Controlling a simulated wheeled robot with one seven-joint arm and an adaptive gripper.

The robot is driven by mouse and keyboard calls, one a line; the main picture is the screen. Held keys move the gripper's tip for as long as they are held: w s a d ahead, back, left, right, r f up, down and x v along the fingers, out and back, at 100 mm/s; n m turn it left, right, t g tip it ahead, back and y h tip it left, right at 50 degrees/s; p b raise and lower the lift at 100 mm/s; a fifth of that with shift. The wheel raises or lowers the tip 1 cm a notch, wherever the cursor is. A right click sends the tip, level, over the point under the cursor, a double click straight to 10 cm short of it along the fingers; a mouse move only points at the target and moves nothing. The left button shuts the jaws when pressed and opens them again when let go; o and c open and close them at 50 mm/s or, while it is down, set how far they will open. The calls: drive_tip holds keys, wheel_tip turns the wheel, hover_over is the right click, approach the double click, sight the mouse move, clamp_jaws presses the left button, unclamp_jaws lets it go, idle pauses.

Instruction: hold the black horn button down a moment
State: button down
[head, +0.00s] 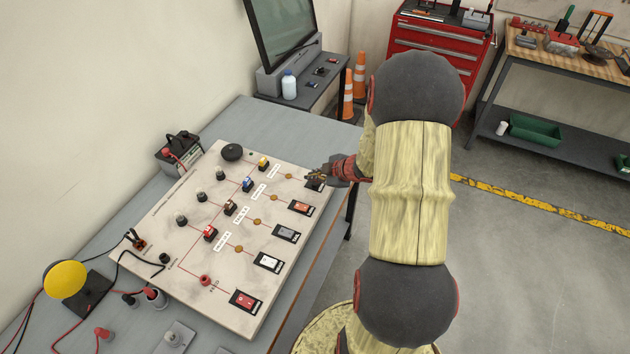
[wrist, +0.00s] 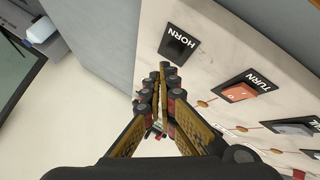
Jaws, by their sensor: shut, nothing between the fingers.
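The black horn button (wrist: 176,45) sits in a dark square frame labelled HORN on the pale panel (wrist: 215,55), in the upper middle of the wrist view. In the head view the button (head: 316,185) is partly hidden by my gripper, at the panel's far right corner. My gripper (wrist: 163,70) is shut and empty, its fingertips just below the button in the wrist view. In the head view the gripper (head: 311,177) reaches in from the right over that corner. I cannot tell whether the tips touch the button or the panel.
An orange TURN switch (wrist: 240,90) is beside the horn button, with more rocker switches down that edge, including a red one (head: 246,300). Fuses and wires fill the panel's middle. A battery (head: 178,152) stands behind the panel. Open floor lies right of the table.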

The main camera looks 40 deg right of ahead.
sight(314, 185)
idle(0.3)
wheel_tip(314, 185, up, 5)
drive_tip(key=p, duration=0.5)
drive_tip(key=shift+r, duration=0.1)
idle(0.4)
